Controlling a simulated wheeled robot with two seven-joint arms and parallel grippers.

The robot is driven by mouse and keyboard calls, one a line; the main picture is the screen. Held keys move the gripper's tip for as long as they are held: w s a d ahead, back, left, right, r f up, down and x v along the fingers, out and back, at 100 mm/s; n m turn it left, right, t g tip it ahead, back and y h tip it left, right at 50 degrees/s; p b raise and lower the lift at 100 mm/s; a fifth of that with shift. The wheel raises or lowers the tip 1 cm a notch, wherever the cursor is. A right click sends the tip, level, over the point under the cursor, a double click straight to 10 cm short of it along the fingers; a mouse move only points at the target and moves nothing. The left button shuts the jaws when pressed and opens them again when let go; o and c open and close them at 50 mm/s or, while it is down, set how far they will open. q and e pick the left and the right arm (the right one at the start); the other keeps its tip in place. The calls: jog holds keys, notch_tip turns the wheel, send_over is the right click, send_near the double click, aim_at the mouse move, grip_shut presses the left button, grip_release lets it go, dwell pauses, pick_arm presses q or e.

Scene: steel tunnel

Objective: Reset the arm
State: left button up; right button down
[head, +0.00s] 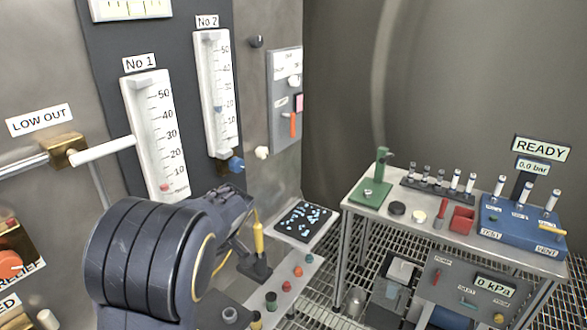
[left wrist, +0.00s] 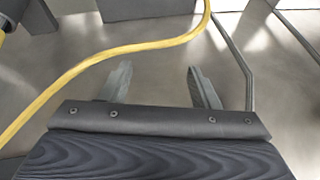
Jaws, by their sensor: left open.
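My left arm (head: 150,255) reaches in from the lower left of the head view, its large dark joint in front of the wall panel. In the left wrist view my left gripper (left wrist: 156,82) is open, its two grey fingers apart with nothing between them. A yellow cable (left wrist: 110,58) curves across that view close to the fingers; I cannot tell whether it touches them. In the head view the fingers cannot be made out clearly. My right gripper is in neither view.
Two gauges, No 1 (head: 155,135) and No 2 (head: 216,95), hang on the wall by a white-handled brass valve (head: 68,152). A steel bench (head: 345,195) at right carries a blue test block (head: 520,230) and a green stand (head: 372,188). Grating floor (head: 325,265) shows between.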

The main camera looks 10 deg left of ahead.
pick_arm(q)
jog(key=s+d+r+m+t+h, duration=0.1)
jog(key=s+d+m+t+h, duration=0.2)
jog(key=s, duration=0.8)
jog(key=s+d+r+m+t+h, duration=0.2)
jog(key=s+d+m+h, duration=0.4)
jog(key=s, duration=0.6)
jog(key=d+m+t, duration=0.1)
jog(key=d+m, duration=0.1)
jog(key=d, duration=0.1)
jog(key=shift+s, duration=0.3)
jog(key=shift+a+r, duration=0.1)
jog(key=shift+r, duration=0.05)
